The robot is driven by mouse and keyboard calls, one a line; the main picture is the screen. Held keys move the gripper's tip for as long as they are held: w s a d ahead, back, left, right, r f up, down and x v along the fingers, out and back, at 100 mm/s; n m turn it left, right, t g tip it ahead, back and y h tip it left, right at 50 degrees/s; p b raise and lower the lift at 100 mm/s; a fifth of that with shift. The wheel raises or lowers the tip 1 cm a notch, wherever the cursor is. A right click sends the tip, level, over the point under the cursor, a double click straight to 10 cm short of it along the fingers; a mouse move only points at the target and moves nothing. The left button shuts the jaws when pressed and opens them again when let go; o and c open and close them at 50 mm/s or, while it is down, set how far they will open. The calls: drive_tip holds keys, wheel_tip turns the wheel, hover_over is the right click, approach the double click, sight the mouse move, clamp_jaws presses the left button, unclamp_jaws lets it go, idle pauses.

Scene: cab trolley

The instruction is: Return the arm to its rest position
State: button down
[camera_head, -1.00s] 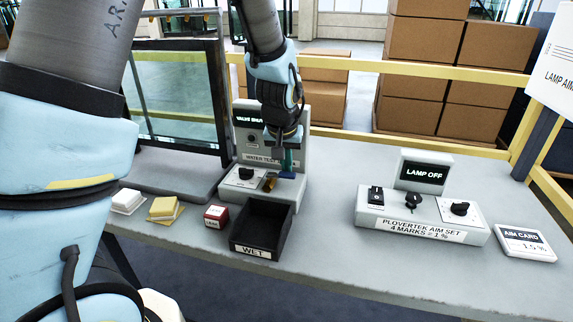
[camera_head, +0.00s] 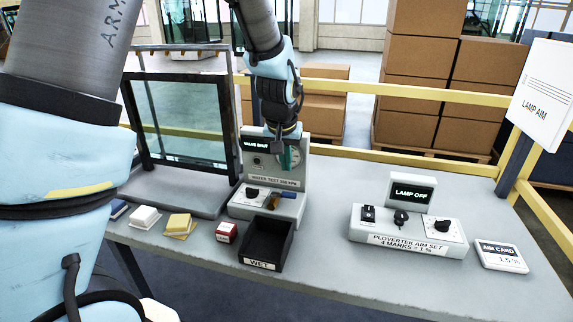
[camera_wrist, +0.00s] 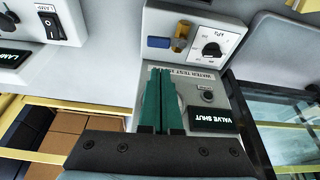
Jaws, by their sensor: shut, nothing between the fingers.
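My gripper (camera_head: 289,160) hangs from my arm in front of the upright panel of the water test unit (camera_head: 270,182) in the head view. In the wrist view its two green fingers (camera_wrist: 160,98) are together with nothing between them. They cover part of the panel there. The unit's display (camera_wrist: 213,120) reads VALVE SHUT. A brass piece (camera_wrist: 181,38) and a blue piece (camera_wrist: 159,42) are on the unit's base, next to a black knob (camera_wrist: 212,50). The fingers look apart from these pieces.
A black tray marked WET (camera_head: 266,243), a red box (camera_head: 227,232), and yellow (camera_head: 180,225) and white (camera_head: 145,217) blocks line the front of the bench. A framed glass pane (camera_head: 182,120) stands left. The aim set (camera_head: 408,232) with LAMP OFF stands right. A yellow rail (camera_head: 400,90) runs behind.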

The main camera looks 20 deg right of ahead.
idle(0.3)
drive_tip(key=w+a+r+n+y, duration=0.1)
drive_tip(key=a, duration=0.7)
drive_tip(key=w+a+r+n, duration=0.1)
drive_tip(key=a+n, duration=0.1)
drive_tip(key=a, duration=0.6)
drive_tip(key=s+a+n, duration=0.1)
drive_tip(key=s+a, duration=0.1)
drive_tip(key=a, duration=0.3)
drive_tip(key=s+a+n+g, duration=0.1)
drive_tip(key=s+a, duration=0.2)
drive_tip(key=a, duration=0.3)
drive_tip(key=s+a+y, duration=0.1)
drive_tip(key=s+a, duration=0.2)
drive_tip(key=a, duration=0.3)
drive_tip(key=shift+n+g, duration=0.3)
drive_tip(key=shift+n, duration=0.1)
drive_tip(key=shift+a+r, duration=0.1)
